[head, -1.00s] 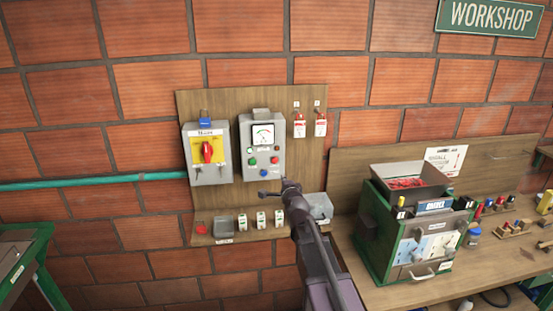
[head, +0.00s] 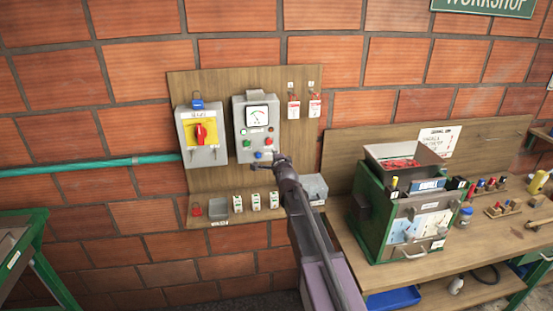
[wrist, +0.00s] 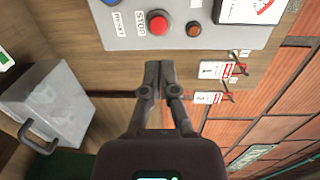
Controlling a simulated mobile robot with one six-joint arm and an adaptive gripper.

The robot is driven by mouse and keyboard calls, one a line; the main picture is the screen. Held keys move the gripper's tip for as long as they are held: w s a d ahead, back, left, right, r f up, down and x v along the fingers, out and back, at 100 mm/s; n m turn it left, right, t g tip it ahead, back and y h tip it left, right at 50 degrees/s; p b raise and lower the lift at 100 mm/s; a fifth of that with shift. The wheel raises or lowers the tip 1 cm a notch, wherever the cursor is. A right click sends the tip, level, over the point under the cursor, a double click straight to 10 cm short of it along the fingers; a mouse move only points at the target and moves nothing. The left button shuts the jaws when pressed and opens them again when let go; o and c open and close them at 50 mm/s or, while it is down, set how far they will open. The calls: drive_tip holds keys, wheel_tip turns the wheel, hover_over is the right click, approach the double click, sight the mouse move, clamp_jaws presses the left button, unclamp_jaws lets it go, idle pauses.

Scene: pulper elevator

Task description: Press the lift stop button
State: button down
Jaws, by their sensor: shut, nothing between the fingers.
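The grey control box (head: 240,128) with a dial hangs on the wooden board. In the wrist view the box (wrist: 225,40) fills the top edge. A round red button (wrist: 158,23) beside the word STOP sits on its face, with part of a blue button (wrist: 110,2) by a RESET label to its left and a small dark orange lamp (wrist: 194,29) to its right. My gripper (wrist: 158,66) is shut and empty, its fingertips apart from the red button and just below it in the picture. In the head view my gripper (head: 255,167) appears at the box's lower edge.
A grey switch box (head: 203,152) with a red knob on yellow hangs to the left. Red-and-white tags (head: 314,106) hang to the right. A small shelf (head: 240,217) with several parts and a grey case (head: 313,188) is below. A green cabinet (head: 375,222) stands on the bench.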

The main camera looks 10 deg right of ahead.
sight(269, 141)
drive_tip(key=w, duration=0.8)
drive_tip(key=shift+w+a+f, duration=0.15)
drive_tip(key=shift+w+f, duration=0.05)
drive_tip(key=shift+f, duration=0.05)
drive_tip(key=shift+w, duration=0.55)
drive_tip(key=shift+w+r, duration=0.15)
drive_tip(key=shift+w, duration=0.1)
drive_tip(key=shift+s, duration=0.7)
drive_tip(key=s, duration=1.3)
drive_tip(key=shift+d+r+p, duration=0.25)
drive_tip(key=shift+r+p, duration=0.05)
drive_tip(key=shift+r, duration=0.15)
